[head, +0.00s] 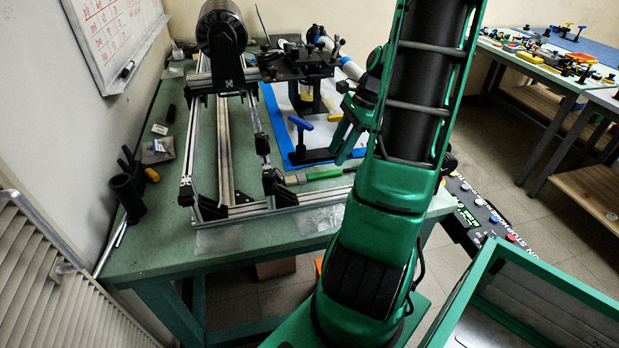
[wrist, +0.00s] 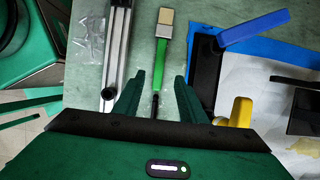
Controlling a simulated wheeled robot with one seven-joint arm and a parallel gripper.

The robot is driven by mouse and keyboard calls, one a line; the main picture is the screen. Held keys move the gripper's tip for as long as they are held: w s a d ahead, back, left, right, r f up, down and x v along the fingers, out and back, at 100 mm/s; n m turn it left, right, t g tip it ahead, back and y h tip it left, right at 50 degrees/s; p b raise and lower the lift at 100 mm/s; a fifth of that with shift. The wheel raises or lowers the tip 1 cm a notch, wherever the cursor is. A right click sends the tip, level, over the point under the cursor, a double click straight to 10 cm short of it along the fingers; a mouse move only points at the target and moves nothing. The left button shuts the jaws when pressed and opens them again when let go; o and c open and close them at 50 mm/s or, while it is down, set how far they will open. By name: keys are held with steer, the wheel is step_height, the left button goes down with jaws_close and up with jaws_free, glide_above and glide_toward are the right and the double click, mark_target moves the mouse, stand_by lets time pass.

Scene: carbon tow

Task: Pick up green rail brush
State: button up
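The green rail brush (head: 322,175) lies on the green table beside the aluminium rail frame, its green handle towards my arm and its pale bristle end to the left. In the wrist view the brush (wrist: 163,52) lies lengthwise, bristles away from me, with the handle running back between my fingers. My gripper (wrist: 159,78) is open, with the handle between its two green fingers in the picture and apart from both. In the head view my gripper (head: 348,140) appears above the table, past the handle end. Its exact height is unclear.
The rail frame (head: 225,150) runs along the left of the brush. A blue-handled tool (head: 300,124) stands by a dark block on a blue-edged mat, close on the right in the wrist view. A yellow object (wrist: 241,112) lies near my right finger. Clear plastic bags lie on the table's front.

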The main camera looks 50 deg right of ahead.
mark_target(328, 172)
steer(key=shift+x, duration=3.05)
steer(key=shift+s+d, duration=0.1)
steer(key=shift+d, duration=0.05)
jaws_close()
